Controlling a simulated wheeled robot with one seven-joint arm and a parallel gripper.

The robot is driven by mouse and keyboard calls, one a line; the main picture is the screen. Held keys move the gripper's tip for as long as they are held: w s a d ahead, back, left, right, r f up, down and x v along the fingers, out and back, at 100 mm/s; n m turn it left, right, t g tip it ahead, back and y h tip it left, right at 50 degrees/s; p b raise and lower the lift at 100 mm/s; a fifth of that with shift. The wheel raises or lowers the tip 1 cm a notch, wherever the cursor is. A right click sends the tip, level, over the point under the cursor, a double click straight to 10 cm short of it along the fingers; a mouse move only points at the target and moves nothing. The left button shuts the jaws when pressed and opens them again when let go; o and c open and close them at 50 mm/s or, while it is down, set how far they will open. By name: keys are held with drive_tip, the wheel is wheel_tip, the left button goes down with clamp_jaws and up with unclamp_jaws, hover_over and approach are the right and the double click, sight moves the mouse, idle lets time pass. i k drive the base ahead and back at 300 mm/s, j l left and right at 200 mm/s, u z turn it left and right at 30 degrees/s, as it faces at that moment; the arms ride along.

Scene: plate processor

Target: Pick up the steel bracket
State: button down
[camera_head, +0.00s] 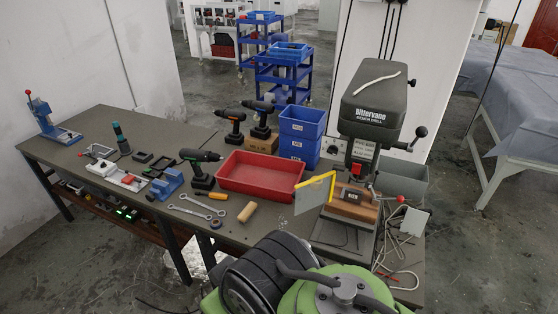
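I cannot pick out the steel bracket for certain. A small light grey plate-like piece (415,222) is at the right end of the bench, beside the bench drill, and its exact shape is unclear. Small dark frame-like parts (142,157) lie at the left of the bench, also too small to identify. My gripper does not show in the head view, so I cannot see whether it holds anything.
The grey workbench (95,128) carries a red tray (262,173), stacked blue bins (301,124), a bench drill (374,105) with a yellow-edged guard (318,192), cordless drills (200,168), wrenches (200,206) and a blue vise (167,184). The bench's back left is mostly clear.

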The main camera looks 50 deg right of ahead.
sight(350, 195)
drive_tip(key=z, duration=2.2)
drive_tip(key=i+j+u, duration=0.1)
drive_tip(key=j+u, duration=0.35)
drive_tip(key=i+j+u, duration=0.2)
drive_tip(key=j+u, duration=0.25)
drive_tip(key=i+l, duration=0.1)
drive_tip(key=i+z, duration=0.05)
drive_tip(key=i, duration=0.05)
